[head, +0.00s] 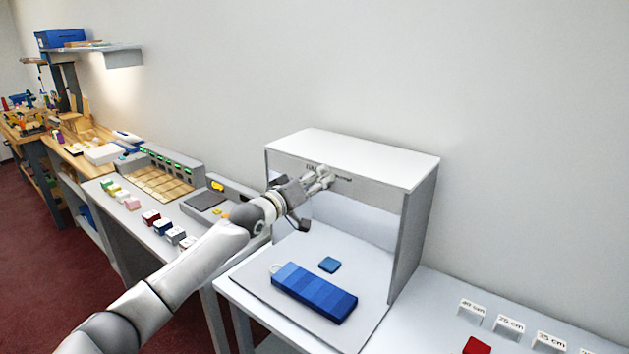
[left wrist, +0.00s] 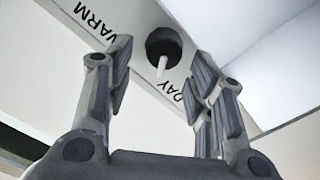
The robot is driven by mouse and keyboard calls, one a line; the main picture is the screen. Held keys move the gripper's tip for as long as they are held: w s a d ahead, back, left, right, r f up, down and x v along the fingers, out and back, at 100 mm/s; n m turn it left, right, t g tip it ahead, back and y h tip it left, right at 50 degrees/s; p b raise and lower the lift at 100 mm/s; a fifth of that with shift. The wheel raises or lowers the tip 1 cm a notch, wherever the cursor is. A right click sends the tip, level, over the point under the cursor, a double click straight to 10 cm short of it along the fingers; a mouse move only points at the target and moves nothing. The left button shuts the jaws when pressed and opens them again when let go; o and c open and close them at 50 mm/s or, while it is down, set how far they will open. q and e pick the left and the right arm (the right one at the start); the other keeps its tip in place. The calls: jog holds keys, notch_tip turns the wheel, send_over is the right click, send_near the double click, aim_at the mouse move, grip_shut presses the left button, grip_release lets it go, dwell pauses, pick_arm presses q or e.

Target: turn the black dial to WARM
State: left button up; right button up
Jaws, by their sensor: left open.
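The black dial (left wrist: 163,47) shows in the left wrist view, on a pale panel beyond my fingertips. Its white pointer (left wrist: 161,68) points down the picture, near the word DAY (left wrist: 172,92). The word WARM (left wrist: 100,25) is printed up and to the left of the dial. My left gripper (left wrist: 158,82) is open, its fingers spread either side of the dial and apart from it. In the head view my left gripper (head: 318,180) is at the front upper edge of the white light booth (head: 352,155) and hides the dial. My right gripper is not in view.
A blue shaded swatch strip (head: 314,292) and a small blue tile (head: 329,264) lie on the booth floor. A red block (head: 476,346) and white centimetre labels (head: 509,325) are at the right. Left of the booth, another counter holds several coloured samples.

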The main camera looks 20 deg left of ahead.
pick_arm(q)
jog(key=shift+c, duration=0.5)
jog(key=c, duration=0.9)
jog(key=shift+m, duration=0.3)
jog(key=shift+s+d+m, duration=0.1)
jog(key=shift+d+m, duration=0.1)
jog(key=shift+m, duration=0.8)
jog(key=m, duration=0.2)
jog(key=shift+s+d+r+m, duration=0.1)
jog(key=shift+d+r+m, duration=0.1)
jog(key=shift+m, duration=0.1)
jog(key=shift+s+d+f+m+p, duration=0.1)
jog(key=shift+d+m+p, duration=0.15)
jog(key=shift+m, duration=1.05)
jog(key=shift+s+d+f+m+p, duration=0.1)
jog(key=shift+m+p, duration=0.2)
jog(key=shift+m, duration=1)
jog(key=shift+d+m+p, duration=0.2)
jog(key=shift+m+p, duration=0.1)
jog(key=shift+m, duration=1)
